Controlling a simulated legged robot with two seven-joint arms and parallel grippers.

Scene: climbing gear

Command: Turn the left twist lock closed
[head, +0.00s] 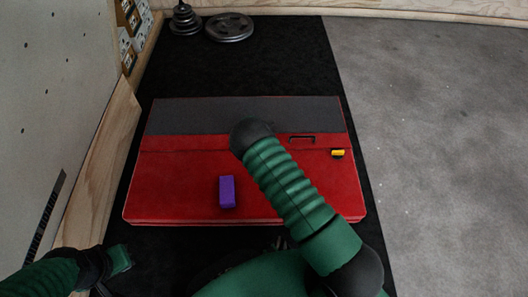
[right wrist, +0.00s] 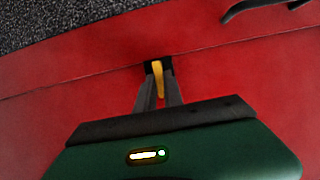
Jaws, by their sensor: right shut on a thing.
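The left twist lock (right wrist: 158,80) shows in the right wrist view as a narrow yellow tab on a dark base, at the seam of a red folded pad (head: 175,180). The tab points roughly across the seam. My right gripper (right wrist: 159,88) is shut on it, one dark finger on each side. In the head view my right arm hides this lock and the gripper. The right twist lock (head: 338,153), yellow on black, lies on the pad's right side. My left gripper (head: 120,258) is at the lower left, off the pad; its fingers are unclear.
A purple block (head: 227,191) rests on the pad's red front part. A black handle (head: 302,138) sits between the locks and also shows in the right wrist view (right wrist: 260,7). Weight plates (head: 229,27) lie at the back. A wooden wall edge (head: 105,150) runs along the left.

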